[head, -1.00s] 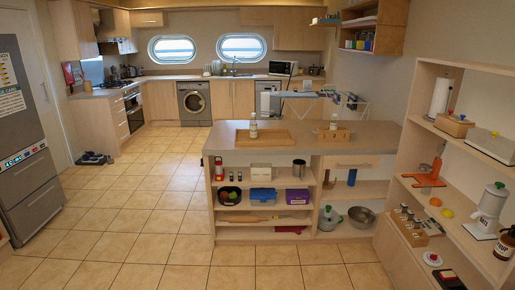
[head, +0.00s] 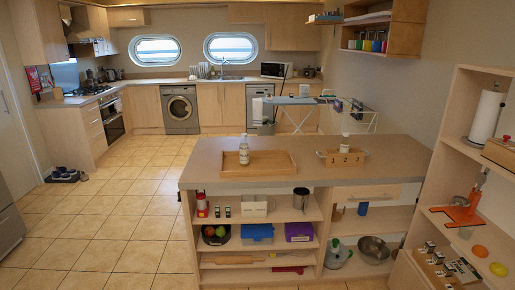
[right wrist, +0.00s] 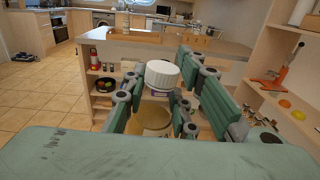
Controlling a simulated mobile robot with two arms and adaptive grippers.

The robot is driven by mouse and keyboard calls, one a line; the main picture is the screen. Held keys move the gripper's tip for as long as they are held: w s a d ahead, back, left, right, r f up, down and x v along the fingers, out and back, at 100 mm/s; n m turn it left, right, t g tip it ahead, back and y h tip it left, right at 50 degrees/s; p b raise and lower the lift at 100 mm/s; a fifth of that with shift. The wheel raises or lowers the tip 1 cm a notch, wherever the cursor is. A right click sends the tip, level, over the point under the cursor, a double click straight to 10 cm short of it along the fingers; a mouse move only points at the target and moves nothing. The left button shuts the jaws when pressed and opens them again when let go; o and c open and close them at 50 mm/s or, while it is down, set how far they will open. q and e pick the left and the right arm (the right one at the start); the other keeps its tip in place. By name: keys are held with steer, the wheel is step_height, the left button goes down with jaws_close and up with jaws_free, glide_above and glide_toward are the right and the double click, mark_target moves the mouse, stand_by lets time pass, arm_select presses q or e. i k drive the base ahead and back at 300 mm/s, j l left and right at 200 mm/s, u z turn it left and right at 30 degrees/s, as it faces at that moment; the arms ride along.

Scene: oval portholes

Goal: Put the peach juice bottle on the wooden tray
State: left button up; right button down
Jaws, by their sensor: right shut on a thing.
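The wooden tray (head: 280,172) lies on the island counter in the head view, and it also shows far off in the right wrist view (right wrist: 135,37). A small bottle with a pale cap (head: 244,155) stands on its left part. My right gripper (right wrist: 160,100) is shut on a bottle with a ribbed white cap (right wrist: 162,74) and an amber body (right wrist: 150,117). Its colour fits the peach juice bottle, but its label is not readable. The held bottle is apart from the tray, well in front of the counter. My left gripper is in neither view.
The island counter (head: 215,160) has bare room around the tray. A wooden box (head: 345,158) with a bottle stands to the right. Open shelves below hold several goods. A shelf unit (head: 455,110) stands at the right; tiled floor (head: 110,220) is free at the left.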

mark_target(269, 163)
steer(key=i+z, duration=0.25)
steer(key=i, duration=0.2)
steer(key=i+z, duration=0.3)
steer(key=i, duration=0.15)
steer(key=i+j+z, duration=0.25)
steer(key=i, duration=0.15)
steer(key=i+l+z, duration=0.2)
steer(key=i, duration=0.65)
steer(key=i+u, duration=0.2)
steer(key=u, duration=0.25)
steer(key=i+l+u, duration=0.2)
steer(key=u, duration=0.3)
steer(key=l+u, duration=0.2)
steer(key=u, duration=0.3)
steer(key=i+l+u, duration=0.1)
steer(key=l+u, duration=0.15)
steer(key=u, duration=0.25)
steer(key=l+u, duration=0.2)
steer(key=u, duration=0.25)
